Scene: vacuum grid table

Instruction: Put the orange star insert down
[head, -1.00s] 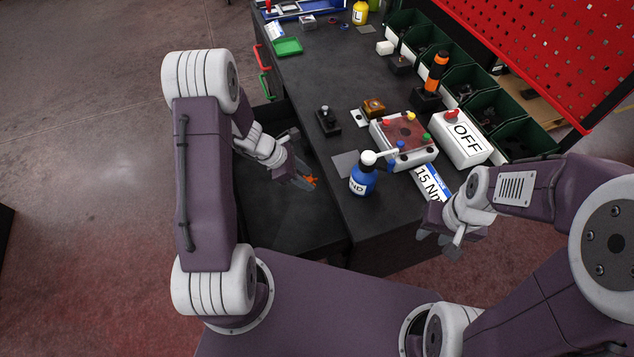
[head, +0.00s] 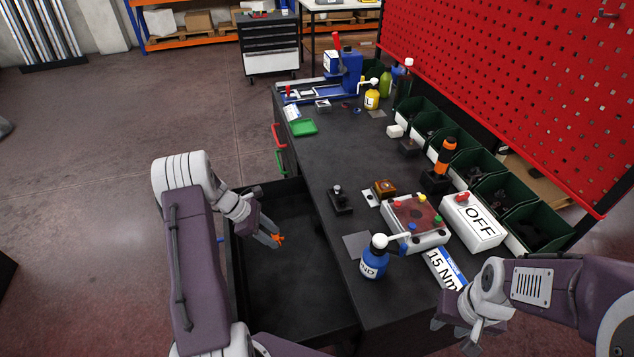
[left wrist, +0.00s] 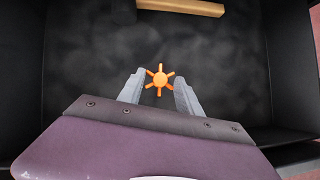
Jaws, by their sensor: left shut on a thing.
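The orange star insert (head: 279,240) is small, with several short arms around a round centre. It also shows in the left wrist view (left wrist: 158,79), between my left gripper's fingertips. My left gripper (head: 272,239) is shut on it, over the open black drawer (head: 300,300) at the table's left side. The star's height above the drawer floor is hard to tell. My right gripper (head: 457,334) looks open and empty, near the table's front right.
A blue bottle (head: 373,262) stands on the dark table (head: 315,170) beside a grey square pad (head: 357,245). A white-edged box (head: 417,222) and an OFF box (head: 473,222) stand further right. The wrist view shows a tan bar (left wrist: 180,7) at the drawer's far end.

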